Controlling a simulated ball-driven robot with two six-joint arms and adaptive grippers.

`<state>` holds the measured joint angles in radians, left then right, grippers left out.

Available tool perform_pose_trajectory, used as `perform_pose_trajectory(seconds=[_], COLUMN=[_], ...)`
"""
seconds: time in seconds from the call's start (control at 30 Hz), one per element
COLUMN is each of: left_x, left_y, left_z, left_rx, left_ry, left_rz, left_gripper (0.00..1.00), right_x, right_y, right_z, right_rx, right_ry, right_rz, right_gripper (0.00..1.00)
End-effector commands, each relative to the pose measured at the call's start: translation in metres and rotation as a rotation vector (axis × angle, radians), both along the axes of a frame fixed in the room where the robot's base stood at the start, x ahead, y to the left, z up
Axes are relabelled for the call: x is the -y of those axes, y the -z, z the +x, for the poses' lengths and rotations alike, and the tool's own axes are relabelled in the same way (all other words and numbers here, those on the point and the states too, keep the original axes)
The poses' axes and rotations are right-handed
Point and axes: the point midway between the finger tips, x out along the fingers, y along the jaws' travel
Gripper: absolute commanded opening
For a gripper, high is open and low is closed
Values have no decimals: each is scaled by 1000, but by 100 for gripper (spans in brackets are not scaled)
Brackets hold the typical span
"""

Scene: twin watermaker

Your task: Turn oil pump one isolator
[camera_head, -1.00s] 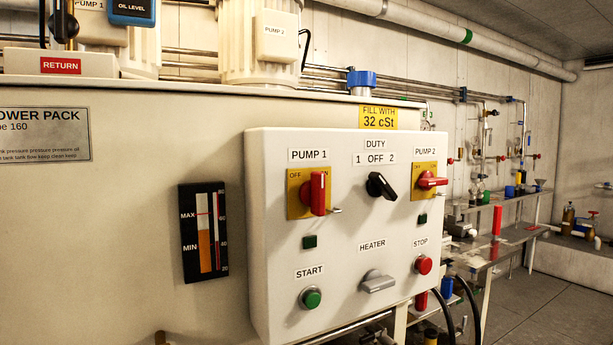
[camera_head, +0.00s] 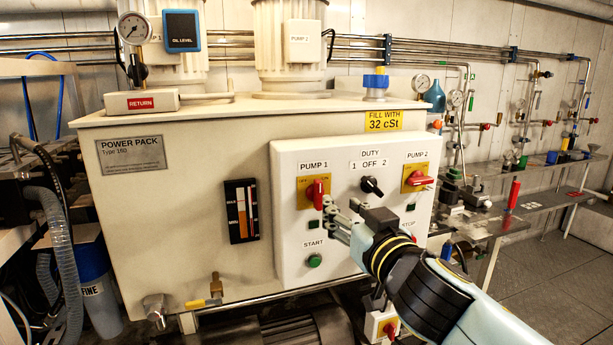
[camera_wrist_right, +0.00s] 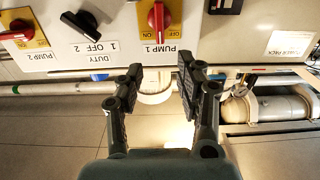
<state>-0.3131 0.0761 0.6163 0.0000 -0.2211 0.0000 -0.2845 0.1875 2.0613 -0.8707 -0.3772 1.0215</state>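The pump 1 isolator (camera_head: 317,192) is a red handle on a yellow OFF/ON plate at the upper left of the white control panel (camera_head: 285,240). Its handle stands upright. It also shows at the top of the right wrist view (camera_wrist_right: 157,18), where the panel appears upside down. My right gripper (camera_head: 330,216) is just in front of the panel, slightly right of and below the handle. In the right wrist view its fingers (camera_wrist_right: 160,68) are apart with nothing between them, and the handle is beyond the tips. My left gripper is not in view.
The panel also carries a black duty switch (camera_head: 371,187), a red pump 2 isolator (camera_head: 418,179) with its handle sideways, and a green start button (camera_head: 314,261). The panel is fixed to a cream power pack tank (camera_head: 190,230). Hoses stand at the left.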

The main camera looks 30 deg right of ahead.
Motion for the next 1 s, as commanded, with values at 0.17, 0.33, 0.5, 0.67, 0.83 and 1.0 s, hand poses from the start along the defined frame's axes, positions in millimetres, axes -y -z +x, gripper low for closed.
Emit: perform_pose_trajectory(seconds=[0.17, 0.33, 0.5, 0.67, 0.83, 1.0], left_x=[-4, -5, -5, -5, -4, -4], left_y=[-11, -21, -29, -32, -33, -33], left_z=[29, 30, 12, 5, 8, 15], left_rx=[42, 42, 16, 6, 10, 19], left_ry=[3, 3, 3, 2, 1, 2], left_rz=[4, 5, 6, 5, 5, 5], left_gripper=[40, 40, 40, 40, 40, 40], right_x=[2, 10, 18, 23, 25, 25], right_y=[-5, -7, -6, -4, -3, -3], right_z=[10, 41, 74, 95, 105, 106], right_rx=[0, 0, 0, -1, -3, -2], right_ry=[-1, 1, 1, 0, -1, -1], right_rz=[-1, -1, -1, -1, 1, 0], right_gripper=[37, 37, 37, 37, 37, 37])
